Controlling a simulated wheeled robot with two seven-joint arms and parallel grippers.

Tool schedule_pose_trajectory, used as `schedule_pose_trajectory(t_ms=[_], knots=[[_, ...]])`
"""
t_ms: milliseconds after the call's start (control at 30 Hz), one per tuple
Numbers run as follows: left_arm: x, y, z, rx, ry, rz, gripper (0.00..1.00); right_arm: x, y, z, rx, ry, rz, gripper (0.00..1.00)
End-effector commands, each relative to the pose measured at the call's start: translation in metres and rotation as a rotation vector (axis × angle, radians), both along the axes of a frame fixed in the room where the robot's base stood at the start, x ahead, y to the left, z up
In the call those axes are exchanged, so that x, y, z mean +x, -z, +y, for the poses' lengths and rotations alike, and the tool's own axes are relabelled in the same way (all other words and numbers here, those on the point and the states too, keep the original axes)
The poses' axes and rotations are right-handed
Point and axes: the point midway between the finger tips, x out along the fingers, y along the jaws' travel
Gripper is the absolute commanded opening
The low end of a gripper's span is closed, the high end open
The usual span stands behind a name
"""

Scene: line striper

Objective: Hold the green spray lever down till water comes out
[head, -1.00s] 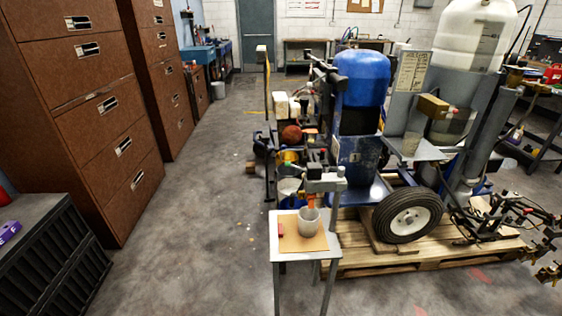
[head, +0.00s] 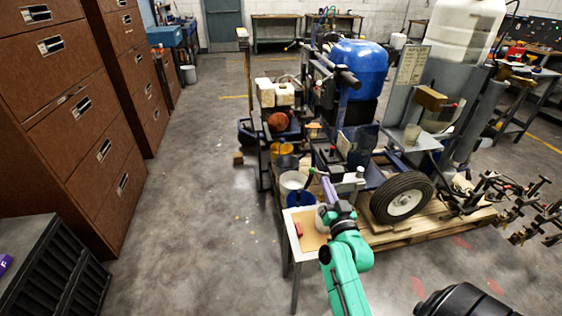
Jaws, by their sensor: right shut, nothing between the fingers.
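The line striper stands on a pallet, with a blue tank (head: 360,68) and a black wheel (head: 402,198). A small green tip (head: 312,170) shows at its near end; it looks like the spray lever, but it is too small to be sure. My right gripper (head: 326,184) is shut and empty, close to the green tip. I cannot tell whether they touch. No water is visible. A grey cup (head: 320,217) stands on the small table below, partly hidden behind my green right arm. My left gripper is out of view.
The small table (head: 289,243) carries a brown board (head: 311,238) and a red block (head: 299,229). A blue bucket (head: 299,198) stands behind it. Brown cabinets (head: 75,120) line the left. Metal fittings (head: 490,200) lie at right.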

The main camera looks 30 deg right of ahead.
Motion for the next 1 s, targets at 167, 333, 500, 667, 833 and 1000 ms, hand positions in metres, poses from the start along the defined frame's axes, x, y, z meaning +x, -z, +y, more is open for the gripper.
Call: schedule_pose_trajectory(t_ms=[167,333,500,667,833,1000], knots=[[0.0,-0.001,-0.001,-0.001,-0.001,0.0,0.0,-0.003,-0.013,-0.004,-0.007,0.012,-0.026,0.0],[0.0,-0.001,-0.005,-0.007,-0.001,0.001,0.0,-0.003,-0.012,-0.004,-0.007,0.011,-0.025,0.0],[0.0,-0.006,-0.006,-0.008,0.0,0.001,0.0,0.009,-0.016,-0.008,-0.008,0.01,-0.025,0.0],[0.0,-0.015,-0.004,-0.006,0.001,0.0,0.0,0.038,-0.023,-0.019,-0.008,0.009,-0.026,0.0],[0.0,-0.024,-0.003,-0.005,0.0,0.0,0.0,0.073,-0.027,-0.033,-0.007,0.01,-0.025,0.0],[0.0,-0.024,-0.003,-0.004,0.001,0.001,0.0,0.089,-0.009,-0.035,-0.008,0.009,-0.017,0.0]])
